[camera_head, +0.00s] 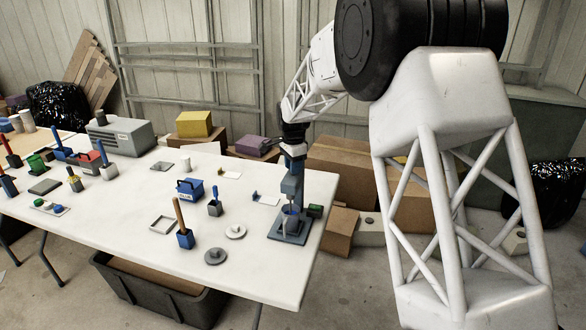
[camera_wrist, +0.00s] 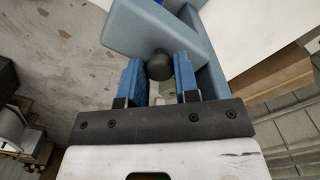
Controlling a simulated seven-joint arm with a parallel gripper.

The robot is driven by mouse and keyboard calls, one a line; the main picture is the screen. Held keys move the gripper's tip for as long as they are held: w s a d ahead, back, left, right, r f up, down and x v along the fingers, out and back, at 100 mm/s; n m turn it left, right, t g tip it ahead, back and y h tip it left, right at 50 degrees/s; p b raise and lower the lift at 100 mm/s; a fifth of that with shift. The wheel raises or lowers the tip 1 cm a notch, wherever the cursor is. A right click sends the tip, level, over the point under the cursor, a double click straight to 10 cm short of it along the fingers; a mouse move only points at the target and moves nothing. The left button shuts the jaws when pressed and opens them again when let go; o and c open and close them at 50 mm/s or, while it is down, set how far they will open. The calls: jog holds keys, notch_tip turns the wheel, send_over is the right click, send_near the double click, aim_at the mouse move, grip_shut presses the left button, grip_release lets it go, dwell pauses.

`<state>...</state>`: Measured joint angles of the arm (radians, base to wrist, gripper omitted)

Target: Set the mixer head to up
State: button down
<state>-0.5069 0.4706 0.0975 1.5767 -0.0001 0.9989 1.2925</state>
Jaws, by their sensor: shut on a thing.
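The mixer is a blue-grey stand near the right end of the white table. Its flat base (camera_head: 283,238) lies on the table, and its mixer head (camera_head: 291,186) is above a small cup (camera_head: 291,221). A thin stirrer reaches from the head down towards the cup. In the wrist view the blue-grey head (camera_wrist: 145,30) carries a dark round knob (camera_wrist: 159,66). My gripper (camera_head: 292,150) is at the top of the mixer, its blue fingers (camera_wrist: 159,76) on either side of the knob and shut on it. The head's exact tilt is hard to tell.
A small green-topped block (camera_head: 315,211) stands right beside the mixer. A blue box (camera_head: 189,190), a grey holder (camera_head: 215,207) and grey discs (camera_head: 215,257) are to its left. Cardboard boxes (camera_head: 340,230) stand beyond the table's right edge.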

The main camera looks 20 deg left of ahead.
notch_tip(320, 180, up, 10)
dwell(0.3)
jog(key=c, duration=1)
grip_release()
jog(key=shift+o, duration=0.8)
jog(key=shift+f, duration=0.1)
notch_tip(320, 180, up, 8)
